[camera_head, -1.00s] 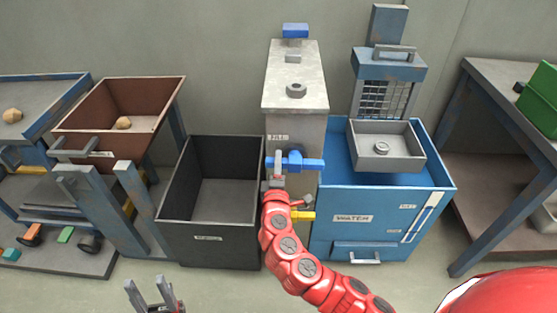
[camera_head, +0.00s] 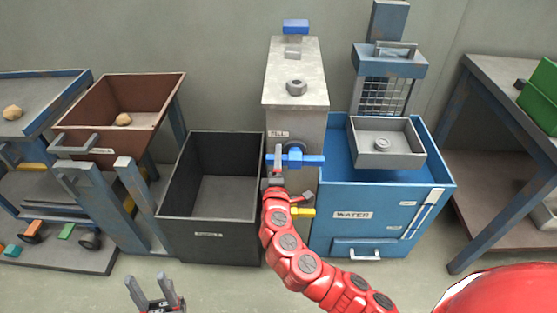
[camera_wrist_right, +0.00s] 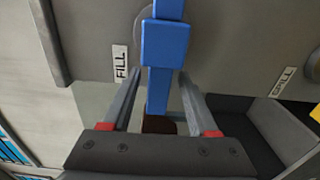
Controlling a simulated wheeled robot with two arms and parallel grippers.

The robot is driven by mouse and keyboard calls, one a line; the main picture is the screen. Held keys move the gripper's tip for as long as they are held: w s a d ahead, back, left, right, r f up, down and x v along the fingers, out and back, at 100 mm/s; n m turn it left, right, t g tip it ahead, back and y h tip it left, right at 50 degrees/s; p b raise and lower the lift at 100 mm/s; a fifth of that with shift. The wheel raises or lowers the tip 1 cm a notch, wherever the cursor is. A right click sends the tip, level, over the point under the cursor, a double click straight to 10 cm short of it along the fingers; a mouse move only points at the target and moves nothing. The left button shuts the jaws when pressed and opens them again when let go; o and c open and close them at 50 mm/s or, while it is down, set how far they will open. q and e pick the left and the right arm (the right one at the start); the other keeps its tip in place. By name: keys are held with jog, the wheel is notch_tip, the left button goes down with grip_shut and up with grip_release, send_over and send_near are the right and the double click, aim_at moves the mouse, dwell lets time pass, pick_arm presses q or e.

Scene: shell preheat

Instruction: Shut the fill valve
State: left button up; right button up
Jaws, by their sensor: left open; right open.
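The blue fill valve handle (camera_head: 306,160) is on the front of the grey tank (camera_head: 312,95), near a FILL label (camera_head: 279,134). Its bar reaches sideways toward the blue water tank. In the right wrist view the blue handle (camera_wrist_right: 167,44) runs between the two fingers, with the FILL label (camera_wrist_right: 121,62) beside it. My right gripper (camera_head: 275,155) is open around the handle; gaps show beside the bar, and contact is hard to tell. My left gripper (camera_head: 155,288) is open and empty at the bottom of the head view, away from the valve.
A yellow handle (camera_head: 302,212) sits below the blue one. The blue water tank (camera_head: 338,235) stands right, with a grey tray (camera_head: 372,156) on it. A dark open bin (camera_head: 210,228) stands left. A SPILL label (camera_wrist_right: 284,80) shows in the wrist view.

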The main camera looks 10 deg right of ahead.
jog(key=v, duration=1.7)
jog(key=shift+s, duration=0.2)
jog(key=shift+r, duration=0.15)
